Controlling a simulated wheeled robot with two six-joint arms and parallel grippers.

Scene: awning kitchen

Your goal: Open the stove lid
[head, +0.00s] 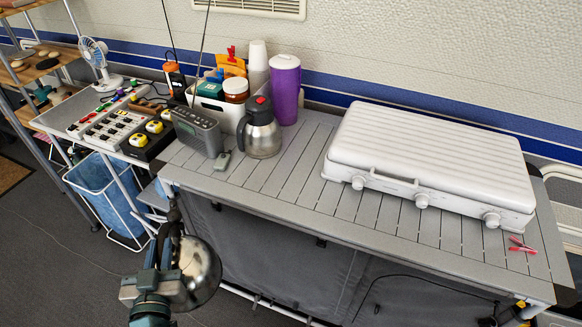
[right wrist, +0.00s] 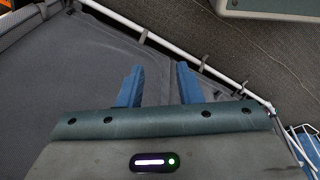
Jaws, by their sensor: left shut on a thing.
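The white stove (head: 425,188) stands on the right half of the slatted table. Its ribbed white lid (head: 430,140) is closed flat, with a handle and several knobs along the front. My left gripper (head: 172,268) is low in front of the table, left of the stove and well apart from it. It is shut on a rounded shiny metal vessel (head: 205,265), partly hidden by the gripper. My right gripper (right wrist: 158,85) shows in the right wrist view with its blue fingers apart and nothing between them, near grey cloth and a white rail.
The slatted table (head: 290,185) is clear between the steel jug (head: 260,135) and the stove. A radio (head: 196,130) and purple tumbler (head: 285,90) stand at its left end. A pink clip (head: 522,245) lies right of the stove front. A blue bin (head: 105,195) stands below left.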

